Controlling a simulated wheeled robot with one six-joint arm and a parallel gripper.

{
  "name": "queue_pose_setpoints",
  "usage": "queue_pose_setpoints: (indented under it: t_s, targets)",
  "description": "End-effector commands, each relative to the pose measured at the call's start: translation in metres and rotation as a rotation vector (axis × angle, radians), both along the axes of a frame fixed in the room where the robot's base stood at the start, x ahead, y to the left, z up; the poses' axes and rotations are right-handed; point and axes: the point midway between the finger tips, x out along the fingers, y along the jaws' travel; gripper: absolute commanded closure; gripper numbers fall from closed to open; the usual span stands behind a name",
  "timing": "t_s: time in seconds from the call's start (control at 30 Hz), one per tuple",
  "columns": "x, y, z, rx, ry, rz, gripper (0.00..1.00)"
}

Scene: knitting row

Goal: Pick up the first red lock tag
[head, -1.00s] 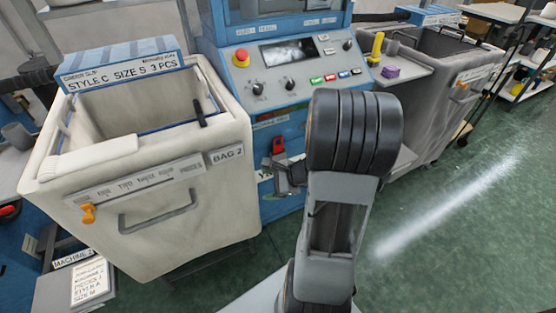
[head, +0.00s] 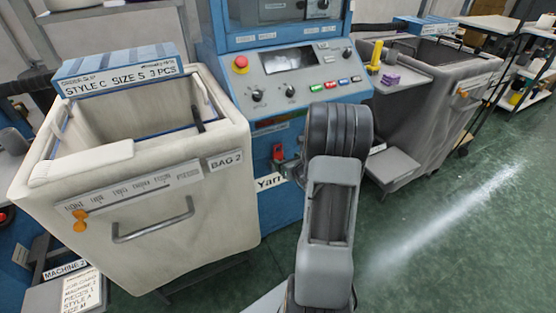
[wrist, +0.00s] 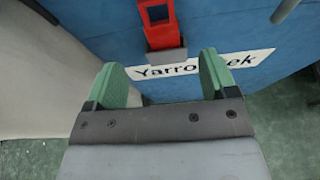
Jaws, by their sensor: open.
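A red lock tag (wrist: 162,32) shows at the top of the wrist view, against the blue machine front, just above the white "Yarro…ek" label. It has an opening in its upper part, and a grey piece sits at its lower end. In the head view the red tag (head: 278,152) is small, below the control panel. My gripper (wrist: 160,76) is open, its two green fingers apart with nothing between them. The tag lies beyond the fingertips, roughly in line with the gap. In the head view my arm hides most of the gripper.
A cream bag bin (head: 150,225) marked "BAG 2" stands close on the left. The blue machine's control panel (head: 300,75) has a red button (head: 240,63). A grey bin (head: 440,95) stands on the right. Green floor (head: 450,240) is clear at lower right.

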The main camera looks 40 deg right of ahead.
Motion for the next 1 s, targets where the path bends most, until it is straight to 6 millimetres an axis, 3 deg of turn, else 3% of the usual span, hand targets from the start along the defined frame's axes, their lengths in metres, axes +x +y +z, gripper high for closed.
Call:
queue_pose_setpoints:
  t_s: [0.37,0.7,1.0]
  targets:
    - [0.027,-0.004,-0.011,-0.001,0.0,0.001,0.21]
    - [0.064,-0.01,-0.026,0.0,0.0,0.002,0.21]
    - [0.068,-0.011,-0.027,0.0,0.001,0.001,0.21]
